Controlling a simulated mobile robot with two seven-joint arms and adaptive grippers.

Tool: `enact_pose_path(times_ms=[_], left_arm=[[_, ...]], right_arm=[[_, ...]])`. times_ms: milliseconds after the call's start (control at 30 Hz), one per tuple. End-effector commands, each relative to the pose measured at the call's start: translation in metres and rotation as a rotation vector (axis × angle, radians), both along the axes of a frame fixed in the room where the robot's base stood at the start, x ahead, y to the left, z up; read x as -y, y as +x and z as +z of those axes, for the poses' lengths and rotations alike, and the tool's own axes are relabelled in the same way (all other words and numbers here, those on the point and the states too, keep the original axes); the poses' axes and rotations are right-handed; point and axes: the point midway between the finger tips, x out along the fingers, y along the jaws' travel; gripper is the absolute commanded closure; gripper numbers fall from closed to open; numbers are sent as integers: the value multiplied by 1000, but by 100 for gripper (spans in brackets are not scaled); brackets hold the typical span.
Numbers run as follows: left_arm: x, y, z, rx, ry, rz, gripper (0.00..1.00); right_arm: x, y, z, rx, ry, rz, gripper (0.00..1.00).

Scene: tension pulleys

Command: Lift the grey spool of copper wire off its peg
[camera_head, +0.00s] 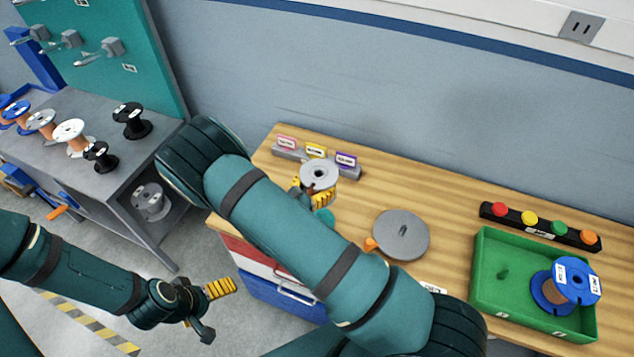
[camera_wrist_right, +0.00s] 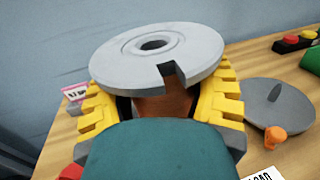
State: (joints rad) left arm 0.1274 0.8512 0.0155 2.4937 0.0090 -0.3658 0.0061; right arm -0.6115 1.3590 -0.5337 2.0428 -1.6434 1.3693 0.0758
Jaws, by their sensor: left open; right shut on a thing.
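The grey spool of copper wire (camera_head: 320,174) is held by my right gripper (camera_head: 311,194), left of a grey round base with an upright peg (camera_head: 402,236). The right wrist view shows its notched grey flange (camera_wrist_right: 158,58) and the copper winding (camera_wrist_right: 165,104) between the yellow fingers. The spool is clear of the peg, which stands bare in both views. The spool's lower part is hidden by the gripper. My left gripper (camera_head: 216,308) is open and empty, low at the left, away from the table.
A green tray (camera_head: 485,315) holding a blue spool (camera_head: 573,281) is at the right, with a button bar (camera_head: 540,226) behind. A label rack (camera_head: 347,172) stands behind the held spool. An orange piece (camera_head: 371,244) touches the round base. A grey bench at left holds several spools.

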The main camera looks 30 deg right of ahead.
Motion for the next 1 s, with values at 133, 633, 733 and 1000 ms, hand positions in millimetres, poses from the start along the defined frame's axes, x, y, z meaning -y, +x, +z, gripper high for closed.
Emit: enact_pose_path(times_ms=[133,633,733,1000], left_arm=[[0,0,2,0,0,0,0],[0,0,13,0,0,0,0],[0,0,18,0,0,0,0],[0,0,24,0,0,0,0]], right_arm=[[0,0,4,2,-2,0,80],[0,0,19,2,-2,0,80],[0,0,25,2,-2,-1,80],[0,0,42,2,-2,0,80]])
